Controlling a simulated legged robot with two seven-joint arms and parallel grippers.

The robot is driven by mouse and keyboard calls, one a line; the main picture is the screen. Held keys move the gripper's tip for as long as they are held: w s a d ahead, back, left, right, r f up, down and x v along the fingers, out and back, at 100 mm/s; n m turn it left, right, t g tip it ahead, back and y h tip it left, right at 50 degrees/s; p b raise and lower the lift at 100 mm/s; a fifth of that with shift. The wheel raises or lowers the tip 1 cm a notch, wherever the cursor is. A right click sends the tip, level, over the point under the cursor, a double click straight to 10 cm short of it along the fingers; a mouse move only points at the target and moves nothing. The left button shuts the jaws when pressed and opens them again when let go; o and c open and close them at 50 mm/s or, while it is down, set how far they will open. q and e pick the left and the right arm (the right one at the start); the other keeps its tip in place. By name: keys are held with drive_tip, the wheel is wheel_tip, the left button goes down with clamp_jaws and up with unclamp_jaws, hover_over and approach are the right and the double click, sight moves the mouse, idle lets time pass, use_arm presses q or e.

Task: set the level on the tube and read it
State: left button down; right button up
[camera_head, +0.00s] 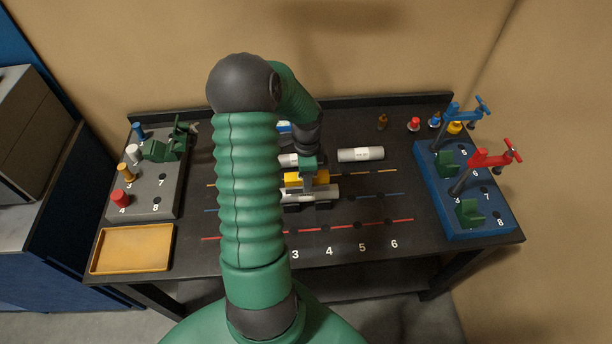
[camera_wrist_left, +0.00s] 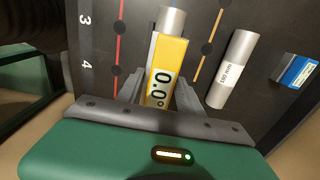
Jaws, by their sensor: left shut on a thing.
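The yellow level (camera_head: 292,179) lies along a silver tube (camera_head: 325,192) near the middle of the table. The tube rests on dark supports. My left gripper (camera_head: 307,172) is shut on the level from above. In the left wrist view the level (camera_wrist_left: 167,60) sits between the two fingers, its display reading 0.0°. One end of the tube (camera_wrist_left: 172,18) shows past the level there. The level looks flush on the tube, but the contact line is hidden. My green arm covers the left part of the tube in the head view. My right gripper is not in view.
A labelled silver tube (camera_wrist_left: 232,68) lies behind the level; another tube (camera_head: 361,154) lies farther right. A blue box (camera_wrist_left: 297,72) is at the back. A grey peg block (camera_head: 172,185), a yellow tray (camera_head: 105,263) and a blue block with clamps (camera_head: 440,205) stand at the sides.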

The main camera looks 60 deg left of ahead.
use_arm(q)
drive_tip(key=shift+d+r+p, duration=0.15)
drive_tip(key=shift+d+p, duration=0.05)
drive_tip(key=shift+p, duration=0.1)
drive_tip(key=shift+a+f, duration=0.15)
drive_tip(key=shift+f, duration=0.1)
drive_tip(key=shift+f, duration=0.15)
drive_tip(key=shift+a+f+b, duration=0.1)
drive_tip(key=shift+f+b, duration=0.5)
drive_tip(key=shift+f, duration=0.25)
drive_tip(key=shift+f, duration=0.4)
